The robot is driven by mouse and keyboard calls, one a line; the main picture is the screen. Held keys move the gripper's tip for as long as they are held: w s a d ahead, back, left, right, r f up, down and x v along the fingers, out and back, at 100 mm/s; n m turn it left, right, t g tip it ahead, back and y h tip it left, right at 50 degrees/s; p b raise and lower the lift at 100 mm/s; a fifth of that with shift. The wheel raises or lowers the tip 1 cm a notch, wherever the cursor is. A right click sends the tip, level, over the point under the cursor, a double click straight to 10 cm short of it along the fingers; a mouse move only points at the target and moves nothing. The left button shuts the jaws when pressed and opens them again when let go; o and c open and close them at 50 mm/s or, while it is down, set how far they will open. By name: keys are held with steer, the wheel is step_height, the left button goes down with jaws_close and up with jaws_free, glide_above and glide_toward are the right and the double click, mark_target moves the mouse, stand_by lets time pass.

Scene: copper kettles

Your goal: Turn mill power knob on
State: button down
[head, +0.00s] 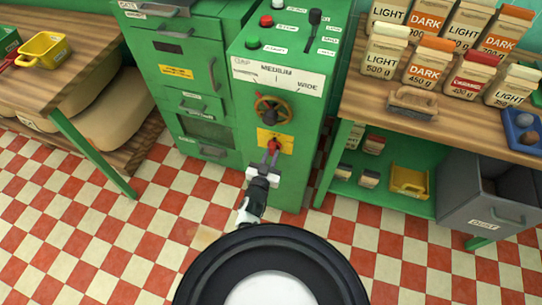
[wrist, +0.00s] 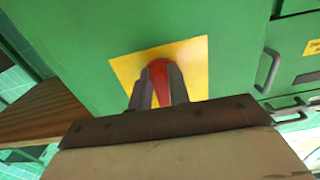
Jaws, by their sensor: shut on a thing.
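The mill is a tall green cabinet (head: 266,110) in the middle of the head view. A red power knob (head: 273,144) sits on a yellow plate (head: 284,141) low on its front. My gripper (head: 272,152) is at the knob, with its fingers pointing at the plate. In the wrist view the red knob (wrist: 160,78) stands between the two grey fingers (wrist: 159,90), on the yellow plate (wrist: 196,62). The fingers are shut on the knob and hide its sides. I cannot read the plate's marks.
Above the knob is a brown handwheel (head: 273,110). Red and green buttons and a black lever (head: 313,22) are on the mill's top. A wooden table (head: 75,40) stands left, and a shelf bench with coffee bags (head: 427,62) right. The checkered floor in front is clear.

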steer(key=shift+a+f+m+b, duration=0.15)
steer(key=shift+m+b, duration=0.5)
steer(key=shift+m, duration=0.55)
steer(key=m, duration=0.3)
steer(key=m+b, duration=0.1)
steer(key=m, duration=0.2)
steer(key=r+m, duration=0.1)
steer(key=m, duration=0.2)
steer(key=shift+w+a, duration=0.25)
steer(key=shift+a, duration=0.15)
steer(key=shift+r+m+b, duration=0.1)
steer(key=shift+m+b, duration=0.2)
steer(key=c, duration=1.3)
jaws_free()
steer(key=shift+c, duration=0.2)
steer(key=shift+s, duration=0.15)
